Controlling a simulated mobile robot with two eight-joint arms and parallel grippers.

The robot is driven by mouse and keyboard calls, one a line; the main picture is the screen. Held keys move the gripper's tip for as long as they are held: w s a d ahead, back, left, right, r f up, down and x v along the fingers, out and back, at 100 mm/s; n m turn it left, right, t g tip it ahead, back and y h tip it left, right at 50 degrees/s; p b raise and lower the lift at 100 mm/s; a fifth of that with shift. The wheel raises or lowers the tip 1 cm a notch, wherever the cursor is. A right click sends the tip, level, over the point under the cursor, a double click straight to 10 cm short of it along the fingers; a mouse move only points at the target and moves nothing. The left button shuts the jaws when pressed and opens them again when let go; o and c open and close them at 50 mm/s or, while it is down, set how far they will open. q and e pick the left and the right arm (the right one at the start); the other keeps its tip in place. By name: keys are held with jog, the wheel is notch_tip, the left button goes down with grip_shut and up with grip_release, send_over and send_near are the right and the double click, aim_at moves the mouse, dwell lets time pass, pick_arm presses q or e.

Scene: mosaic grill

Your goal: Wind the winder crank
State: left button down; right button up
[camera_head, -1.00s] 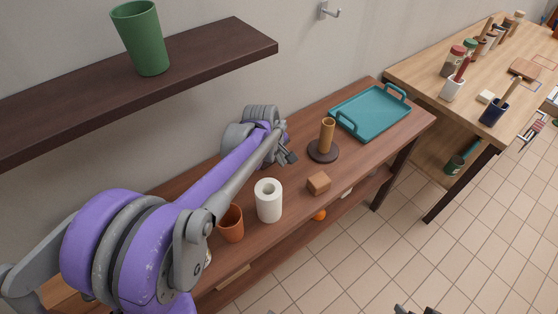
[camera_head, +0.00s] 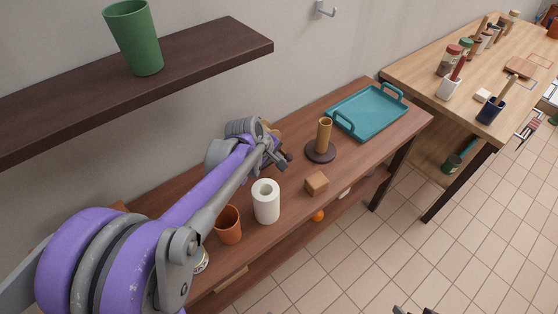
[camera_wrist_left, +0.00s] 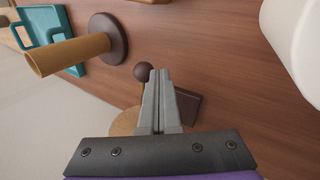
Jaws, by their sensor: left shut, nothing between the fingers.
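The winder is mostly hidden behind my left gripper. In the left wrist view its dark round crank knob (camera_wrist_left: 143,71) shows just left of the fingertips, with a tan disc (camera_wrist_left: 124,122) and a dark brown block (camera_wrist_left: 188,106) beside and behind the fingers. In the head view only a bit of tan (camera_head: 276,132) shows behind the gripper. My left gripper (camera_head: 287,157) is over the brown bench, its fingers (camera_wrist_left: 160,75) shut together with nothing between them. The fingertips are close to the knob; I cannot tell whether they touch it.
On the brown bench (camera_head: 352,165) stand a tan post on a dark base (camera_head: 323,137), a teal tray (camera_head: 368,108), a white roll (camera_head: 266,203), a wooden block (camera_head: 316,183) and an orange cup (camera_head: 229,225). A dark shelf (camera_head: 205,55) with a green cup (camera_head: 135,38) hangs above.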

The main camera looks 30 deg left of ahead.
pick_arm(q)
jog(key=t+b, duration=0.1)
jog(key=t, duration=0.1)
jog(key=t+h, duration=0.1)
jog(key=t, duration=0.1)
jog(key=shift+w+d+f+h+b, duration=0.1)
jog(key=shift+w+f+h+b, duration=0.05)
jog(key=shift+w+h+b, duration=0.2)
jog(key=shift+w+d, duration=0.15)
jog(key=shift+w, duration=0.1)
jog(key=shift+w+d+r, duration=0.1)
jog(key=shift+w+r, duration=0.1)
jog(key=shift+r, duration=0.05)
jog(key=shift+w+r, duration=0.15)
jog(key=shift+w, duration=0.05)
dwell(1.0)
